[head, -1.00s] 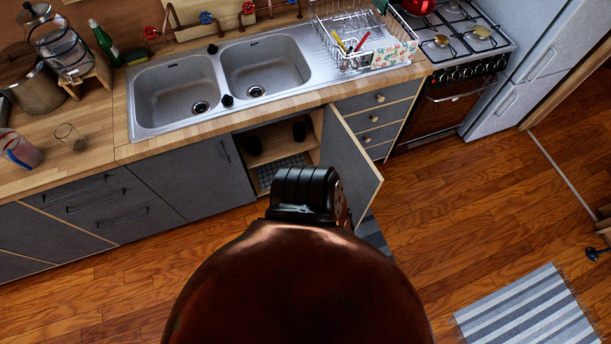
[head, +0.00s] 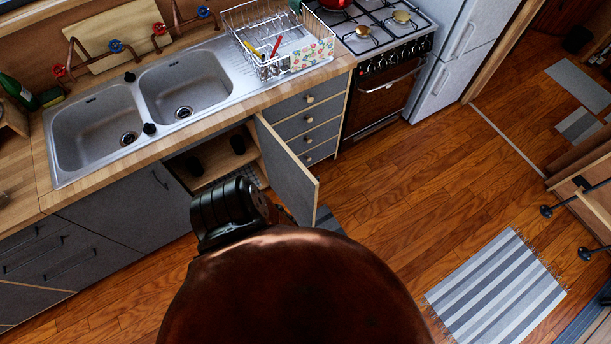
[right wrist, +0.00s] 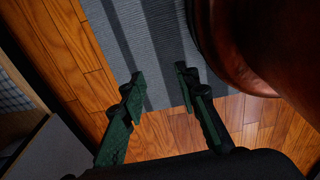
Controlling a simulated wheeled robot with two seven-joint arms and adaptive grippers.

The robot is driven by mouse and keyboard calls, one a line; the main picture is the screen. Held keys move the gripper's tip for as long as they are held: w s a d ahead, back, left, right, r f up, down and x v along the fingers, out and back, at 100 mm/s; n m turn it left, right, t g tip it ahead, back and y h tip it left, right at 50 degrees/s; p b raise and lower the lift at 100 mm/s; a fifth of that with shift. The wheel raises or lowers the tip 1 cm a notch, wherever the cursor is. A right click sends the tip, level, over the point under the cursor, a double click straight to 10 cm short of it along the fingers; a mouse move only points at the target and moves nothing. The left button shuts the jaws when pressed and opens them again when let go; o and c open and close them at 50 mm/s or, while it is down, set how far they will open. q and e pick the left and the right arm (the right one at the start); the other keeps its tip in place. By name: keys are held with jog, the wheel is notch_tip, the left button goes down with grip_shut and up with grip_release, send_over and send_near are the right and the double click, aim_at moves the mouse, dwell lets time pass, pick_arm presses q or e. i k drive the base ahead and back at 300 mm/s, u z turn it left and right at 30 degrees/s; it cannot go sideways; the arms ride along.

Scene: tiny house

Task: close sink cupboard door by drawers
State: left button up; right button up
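The sink cupboard door (head: 290,172) is a grey panel with a pale wooden edge. In the head view it stands wide open, hinged beside the drawers (head: 308,124) and sticking out into the room. The open cupboard (head: 212,158) shows wooden shelves and dark items inside. My right gripper (right wrist: 160,75) is open and empty in the right wrist view, above the floor and a striped mat (right wrist: 160,35). A grey panel (right wrist: 50,150) lies at lower left there; I cannot tell whether it is the door. My left gripper is not in view.
The sink (head: 130,115) and dish rack (head: 275,45) are on the counter above. The stove (head: 385,95) and fridge (head: 450,60) stand right of the drawers. A striped rug (head: 495,290) lies on the mostly clear wooden floor. My own body hides the lower middle.

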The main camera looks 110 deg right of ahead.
aim_at(291, 181)
jog(key=k, duration=2.3)
jog(key=z, duration=1.75)
